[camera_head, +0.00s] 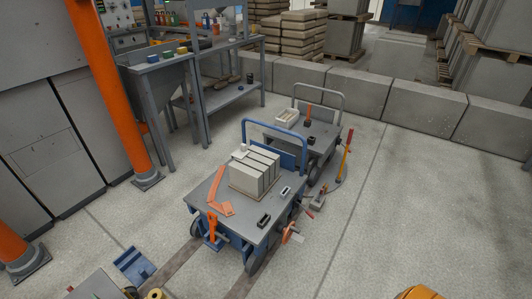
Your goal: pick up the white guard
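A small white piece (240,152) sits at the back left top edge of a grey, slotted panel mould (255,171). It may be the white guard, but it is too small to tell its shape. The mould stands on the grey top of the front cart (202,196). A whitish open tray (287,117) sits on the rear cart (322,136).
An orange angled piece (218,190), an orange clamp (212,226) and small dark parts (264,220) are on the front cart. A blue handle (275,127) rises behind the mould. A workbench (165,62) stands back left.

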